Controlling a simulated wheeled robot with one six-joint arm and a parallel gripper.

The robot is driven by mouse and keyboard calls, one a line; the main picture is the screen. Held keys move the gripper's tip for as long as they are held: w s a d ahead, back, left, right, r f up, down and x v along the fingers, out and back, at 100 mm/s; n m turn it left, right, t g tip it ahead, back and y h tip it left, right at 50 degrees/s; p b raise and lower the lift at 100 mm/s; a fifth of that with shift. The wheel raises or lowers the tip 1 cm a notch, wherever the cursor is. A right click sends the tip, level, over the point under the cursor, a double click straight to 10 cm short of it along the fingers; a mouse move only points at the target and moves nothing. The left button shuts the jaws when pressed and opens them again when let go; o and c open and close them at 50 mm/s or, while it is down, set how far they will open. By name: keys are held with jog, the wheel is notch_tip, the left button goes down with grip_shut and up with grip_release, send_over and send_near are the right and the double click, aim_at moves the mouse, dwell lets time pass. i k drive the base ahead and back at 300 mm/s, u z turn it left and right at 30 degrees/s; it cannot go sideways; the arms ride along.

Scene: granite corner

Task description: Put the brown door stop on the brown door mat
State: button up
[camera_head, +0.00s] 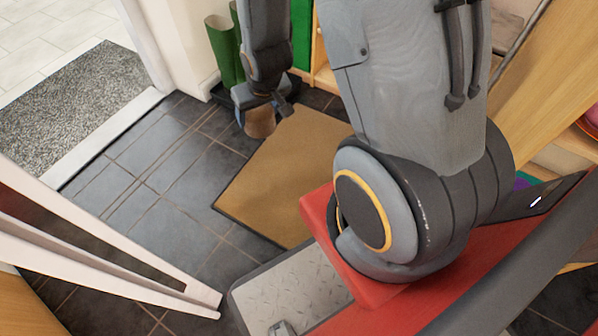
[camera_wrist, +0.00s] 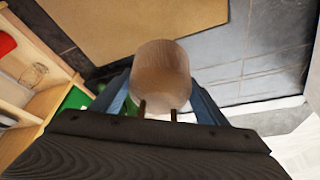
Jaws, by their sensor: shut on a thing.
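The brown door stop (camera_wrist: 161,72) is a short, rounded wooden cylinder. My gripper (camera_wrist: 160,108) is shut on it, with a blue-grey finger on each side. In the head view the door stop (camera_head: 260,123) hangs under my gripper (camera_head: 264,108), near the far left edge of the mat. The brown door mat (camera_head: 276,180) lies flat on dark tiles, and its right part is hidden behind my arm. The mat also shows in the wrist view (camera_wrist: 115,28), beyond the door stop. I cannot tell exactly how high the door stop is above the floor.
Green boots (camera_head: 225,50) stand by the white wall behind my gripper. A wooden shelf (camera_head: 322,65) is to their right. A grey speckled mat (camera_head: 78,92) lies at the left beyond a pale threshold. A white frame (camera_head: 110,255) crosses the lower left. The mat's visible surface is clear.

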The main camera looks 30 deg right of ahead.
aim_at(300, 167)
jog(key=z, duration=0.05)
jog(key=k, duration=1.15)
jog(key=z, duration=0.25)
jog(key=i, duration=0.75)
